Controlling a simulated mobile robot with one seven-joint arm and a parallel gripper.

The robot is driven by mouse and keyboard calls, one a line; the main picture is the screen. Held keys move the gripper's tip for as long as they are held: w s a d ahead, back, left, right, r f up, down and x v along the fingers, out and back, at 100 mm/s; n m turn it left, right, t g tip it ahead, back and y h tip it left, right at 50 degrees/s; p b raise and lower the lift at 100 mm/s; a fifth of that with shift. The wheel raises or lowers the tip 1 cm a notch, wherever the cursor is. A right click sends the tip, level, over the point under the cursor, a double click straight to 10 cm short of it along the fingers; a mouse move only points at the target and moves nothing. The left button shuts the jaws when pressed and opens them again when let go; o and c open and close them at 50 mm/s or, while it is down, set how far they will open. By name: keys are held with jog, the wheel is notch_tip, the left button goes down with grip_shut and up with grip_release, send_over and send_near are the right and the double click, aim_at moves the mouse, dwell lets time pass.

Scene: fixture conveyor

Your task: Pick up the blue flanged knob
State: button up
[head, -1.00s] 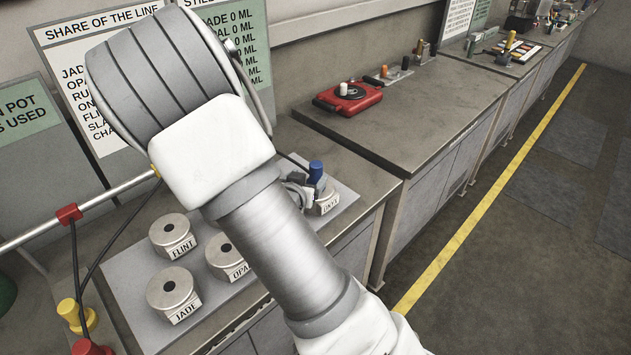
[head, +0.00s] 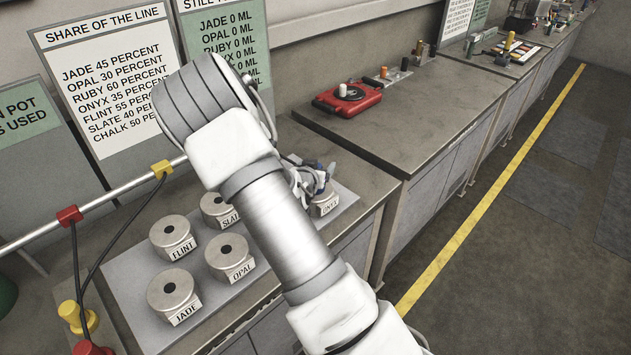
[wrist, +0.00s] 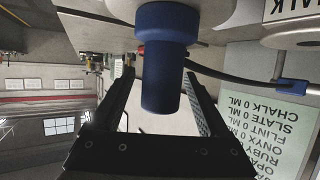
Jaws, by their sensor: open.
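The blue flanged knob (wrist: 164,62) fills the middle of the wrist view, with its wide flange at the top and its narrower stem pointing toward my gripper's palm. My gripper (wrist: 158,82) is open, with one finger on each side of the stem and visible gaps between. In the head view, my gripper (head: 312,181) is over the rear right pot (head: 326,203), whose label is hard to read. It hides most of the knob there; only a little dark blue shows.
Several labelled grey pots, including JADE (head: 174,292) and OPAL (head: 230,258), stand on the plate. A pipe with coloured collars, such as a yellow one (head: 161,170), and dark hoses runs at left. A red device (head: 348,97) sits on the bench behind.

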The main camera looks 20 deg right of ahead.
grip_shut()
dwell(0.3)
jog(key=shift+r, duration=0.15)
